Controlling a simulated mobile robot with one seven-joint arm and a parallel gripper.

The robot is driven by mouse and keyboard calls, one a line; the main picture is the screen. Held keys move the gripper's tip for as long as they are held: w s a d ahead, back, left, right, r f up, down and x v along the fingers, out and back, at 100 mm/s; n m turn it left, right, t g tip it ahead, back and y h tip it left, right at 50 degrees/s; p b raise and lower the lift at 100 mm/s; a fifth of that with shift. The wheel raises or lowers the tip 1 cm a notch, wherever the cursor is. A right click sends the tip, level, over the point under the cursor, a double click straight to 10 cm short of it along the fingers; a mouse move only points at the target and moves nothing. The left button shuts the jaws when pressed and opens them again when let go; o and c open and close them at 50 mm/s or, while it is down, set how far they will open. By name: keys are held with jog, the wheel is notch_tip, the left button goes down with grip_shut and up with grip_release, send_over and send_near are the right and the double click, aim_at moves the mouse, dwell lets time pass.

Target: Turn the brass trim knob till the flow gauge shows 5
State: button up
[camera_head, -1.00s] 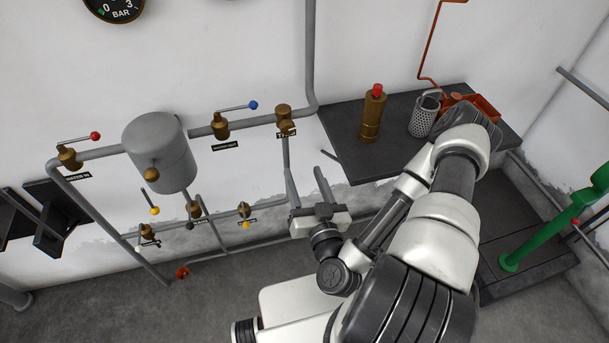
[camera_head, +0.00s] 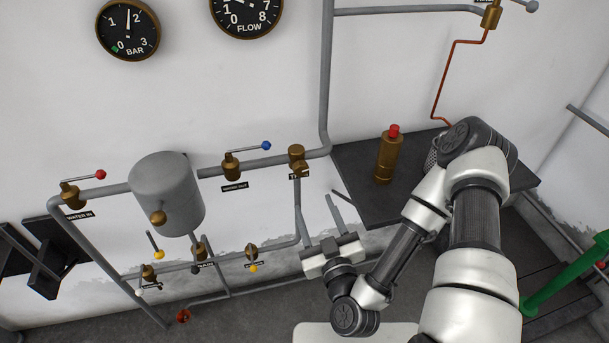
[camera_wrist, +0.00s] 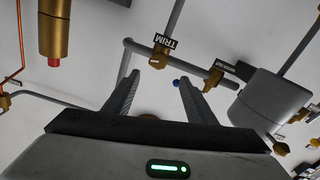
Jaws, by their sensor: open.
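The brass trim knob (camera_head: 297,153) sits on the grey pipe at a corner, with a partly hidden label below it. The wrist view shows the brass fitting (camera_wrist: 158,57) beside the TRIM label. My gripper (camera_head: 314,195) is open and empty, its fingers pointing up toward the knob from below. In the wrist view my gripper (camera_wrist: 160,77) has its fingertips apart, with the trim fitting just beyond the gap, not between the fingers. The flow gauge (camera_head: 246,12) is cut off at the top of the head view; I cannot read its value surely.
The BAR gauge (camera_head: 128,31) hangs left of the flow gauge. A grey tank (camera_head: 168,195) and the blue-handled valve (camera_head: 231,166) are left of the knob. A dark table (camera_head: 355,185) with a red-topped brass cylinder (camera_head: 388,157) is close on the right.

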aim_at(302, 172)
jog(key=p+x, duration=0.1)
jog(key=x, duration=1.3)
jog(key=shift+d+p, duration=0.1)
jog(key=shift+p, duration=0.2)
